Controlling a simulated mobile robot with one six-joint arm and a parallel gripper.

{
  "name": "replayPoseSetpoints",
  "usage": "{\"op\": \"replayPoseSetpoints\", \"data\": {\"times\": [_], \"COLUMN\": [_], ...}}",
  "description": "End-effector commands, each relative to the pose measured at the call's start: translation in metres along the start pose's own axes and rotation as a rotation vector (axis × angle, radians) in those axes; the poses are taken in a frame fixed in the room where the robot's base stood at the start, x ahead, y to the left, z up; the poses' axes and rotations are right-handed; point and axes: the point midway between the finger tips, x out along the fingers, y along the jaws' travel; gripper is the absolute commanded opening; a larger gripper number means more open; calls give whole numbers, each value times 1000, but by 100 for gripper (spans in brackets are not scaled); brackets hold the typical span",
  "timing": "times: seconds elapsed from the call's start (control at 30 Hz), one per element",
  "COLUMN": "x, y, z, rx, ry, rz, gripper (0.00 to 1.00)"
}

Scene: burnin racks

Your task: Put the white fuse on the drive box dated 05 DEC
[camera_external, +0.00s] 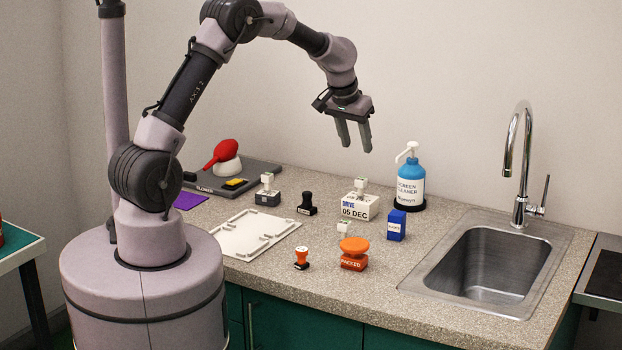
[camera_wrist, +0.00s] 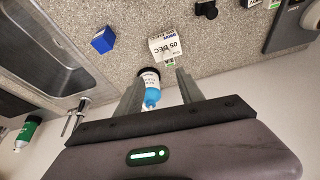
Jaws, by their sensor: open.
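The white drive box (camera_external: 355,212) marked 05 DEC stands upright on the counter, left of the blue bottle. A small whitish piece (camera_external: 361,184) rests on its top; I cannot tell if it is the white fuse. Similar whitish pieces show on a dark grey block (camera_external: 267,180) and behind the orange stamp (camera_external: 345,227). My gripper (camera_external: 354,148) is open and empty, well above the counter over the drive box area. In the wrist view, the drive box (camera_wrist: 166,47) lies just beyond the fingertips of my gripper (camera_wrist: 157,76).
A blue cleaner bottle (camera_external: 410,185) and a blue box (camera_external: 396,225) stand right of the drive box, before the sink (camera_external: 490,262). An orange stamp (camera_external: 354,252), a small orange-topped stamp (camera_external: 301,258), a black stamp (camera_external: 307,204) and a white tray (camera_external: 255,233) stand nearby.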

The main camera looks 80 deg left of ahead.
Motion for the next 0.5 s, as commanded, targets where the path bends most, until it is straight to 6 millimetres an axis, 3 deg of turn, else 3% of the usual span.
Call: {"op": "replayPoseSetpoints", "data": {"times": [0.03,0.07,0.1,0.17,0.23,0.3,0.4,0.5], "x": [-42,-69,-106,-158,-208,-241,-259,-260], "y": [20,31,46,60,67,63,48,35], "z": [11,24,46,88,145,203,271,310], "rx": [77,138,227,369,538,696,878,988], "ry": [22,32,46,70,102,135,176,201], "rz": [16,25,38,57,79,100,121,131], "gripper": [45,45,45,45,45,45,45,45]}}
